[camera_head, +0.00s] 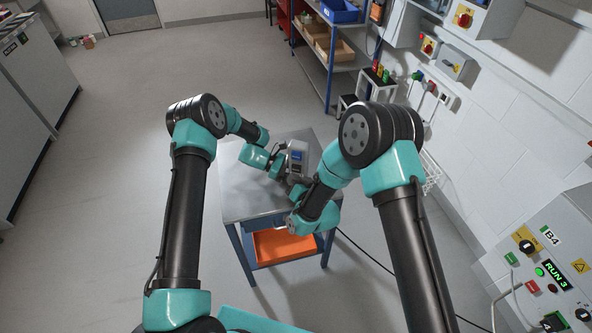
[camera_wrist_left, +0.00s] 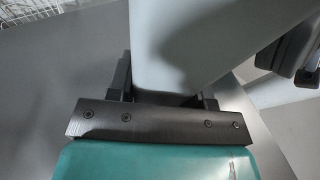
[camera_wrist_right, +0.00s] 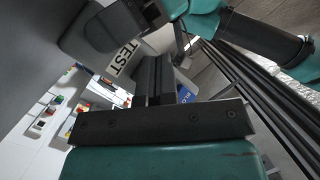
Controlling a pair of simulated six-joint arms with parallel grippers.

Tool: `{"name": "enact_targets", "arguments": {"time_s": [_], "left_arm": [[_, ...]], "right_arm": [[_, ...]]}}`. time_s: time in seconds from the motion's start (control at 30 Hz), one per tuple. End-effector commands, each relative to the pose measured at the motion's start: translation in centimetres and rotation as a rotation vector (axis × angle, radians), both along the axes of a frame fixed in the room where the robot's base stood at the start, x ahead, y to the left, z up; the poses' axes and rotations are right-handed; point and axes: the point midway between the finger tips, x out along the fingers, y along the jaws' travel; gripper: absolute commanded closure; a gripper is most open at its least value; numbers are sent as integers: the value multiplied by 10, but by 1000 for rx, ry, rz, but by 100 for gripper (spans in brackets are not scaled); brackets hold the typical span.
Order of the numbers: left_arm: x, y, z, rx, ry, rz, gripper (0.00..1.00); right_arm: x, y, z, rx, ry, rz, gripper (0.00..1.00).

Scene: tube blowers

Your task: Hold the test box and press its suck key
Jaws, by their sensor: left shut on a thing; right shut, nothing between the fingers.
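My right gripper (camera_head: 297,190) is shut and empty just below and in front of the box. In the right wrist view its closed fingers (camera_wrist_right: 160,82) are beside a grey body with a white TEST label (camera_wrist_right: 122,57). I cannot make out the suck key or whether the fingers touch the box.
The metal table (camera_head: 240,196) has bare top at its left. An orange tray (camera_head: 285,246) is on the shelf below. A blue-framed rack (camera_head: 328,75) with bins stands behind. Control panels (camera_head: 550,270) line the right wall. A black cable runs along the floor at right.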

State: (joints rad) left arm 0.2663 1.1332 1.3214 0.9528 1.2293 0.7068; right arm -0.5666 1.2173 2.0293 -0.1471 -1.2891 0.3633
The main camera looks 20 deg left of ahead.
Motion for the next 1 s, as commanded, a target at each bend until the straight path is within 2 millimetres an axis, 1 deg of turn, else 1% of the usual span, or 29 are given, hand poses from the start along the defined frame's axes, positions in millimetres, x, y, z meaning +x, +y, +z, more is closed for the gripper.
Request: {"name": "enact_targets", "arguments": {"time_s": [0.27, 0.8, 1.0], "left_arm": [[0, 0, 0, 0, 0, 0, 84], [0, 0, 0, 0, 0, 0, 84], [0, 0, 0, 0, 0, 0, 84]], "right_arm": [[-3, 0, 0, -1, 1, 1, 100], [-43, 1, 0, -1, 1, 2, 100], [-50, 0, 0, -1, 1, 1, 100]]}}
